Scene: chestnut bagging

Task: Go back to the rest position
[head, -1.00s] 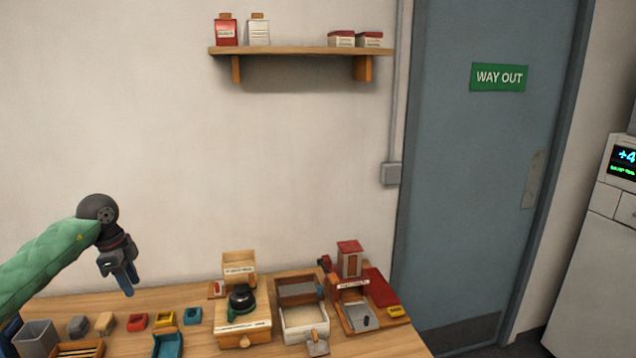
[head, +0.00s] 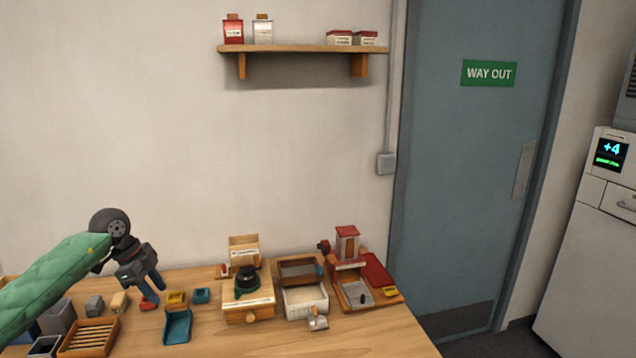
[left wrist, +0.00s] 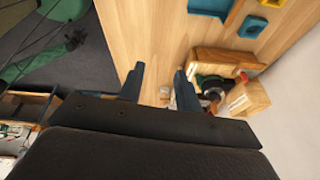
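My left gripper (head: 151,287) hangs over the left part of the table in the head view, its arm in a green quilted sleeve coming in from the left. In the left wrist view its two blue-grey fingers (left wrist: 158,88) stand apart with nothing between them, so it is open and empty. Below and beyond the fingers, the wooden table top (left wrist: 150,30) and the wooden box with the dark knob show. My right gripper is in neither view.
The table (head: 215,338) bears a slatted wooden tray (head: 88,337), a teal scoop (head: 177,327), small coloured blocks, a wooden box with a black-topped device (head: 248,305), a white-lined tray (head: 305,300) and a red-and-wood station (head: 352,285). A shelf (head: 300,48) hangs behind. A blue door (head: 465,150) stands right.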

